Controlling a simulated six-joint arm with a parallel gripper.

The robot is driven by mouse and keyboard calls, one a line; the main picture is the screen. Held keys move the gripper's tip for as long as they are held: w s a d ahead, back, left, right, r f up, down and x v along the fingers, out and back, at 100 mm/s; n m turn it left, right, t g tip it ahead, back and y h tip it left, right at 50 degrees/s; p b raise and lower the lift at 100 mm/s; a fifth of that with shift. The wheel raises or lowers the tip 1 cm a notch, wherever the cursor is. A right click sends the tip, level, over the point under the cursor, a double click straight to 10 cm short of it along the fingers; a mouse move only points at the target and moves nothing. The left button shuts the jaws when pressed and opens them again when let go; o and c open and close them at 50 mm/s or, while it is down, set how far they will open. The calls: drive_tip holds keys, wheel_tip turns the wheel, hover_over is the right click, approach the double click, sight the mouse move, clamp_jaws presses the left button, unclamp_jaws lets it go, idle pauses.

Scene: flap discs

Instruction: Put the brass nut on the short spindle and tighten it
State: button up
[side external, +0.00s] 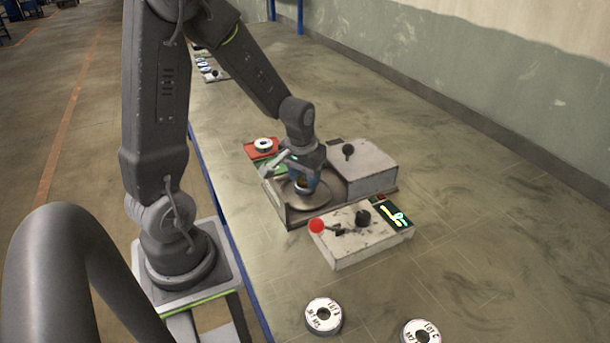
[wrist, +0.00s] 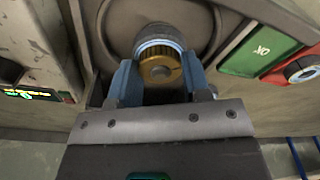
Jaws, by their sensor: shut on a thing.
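In the wrist view the brass nut (wrist: 160,70) sits between the two blue fingers of my gripper (wrist: 158,80), which are shut on it. A pale, rounded ring or cylinder with a bluish rim shows just beyond the nut; I cannot tell whether the nut is threaded on the short spindle. In the side view my gripper (side external: 305,184) points down over the round plate (side external: 287,197) of the grey machine. The fingers and wrist hide most of the nut and the spindle there.
A control box (side external: 345,250) with a red knob, black knob and lit display stands at the front right. A grey housing (side external: 368,167) is behind. A green OK pad (wrist: 258,50) and a red pad (side external: 250,153) with a disc lie beside the machine. Two labelled discs (side external: 324,328) lie in front.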

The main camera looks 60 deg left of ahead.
drive_tip(key=m, duration=0.6)
drive_tip(key=shift+s+f+h, duration=0.1)
drive_tip(key=shift+h, duration=0.3)
drive_tip(key=shift+m, duration=0.3)
drive_tip(key=m, duration=0.6)
drive_tip(key=shift+a+h, duration=0.1)
drive_tip(key=shift+h, duration=0.2)
drive_tip(key=o, duration=1.1)
drive_tip(key=shift+c, duration=0.2)
drive_tip(key=shift+r, duration=3.55)
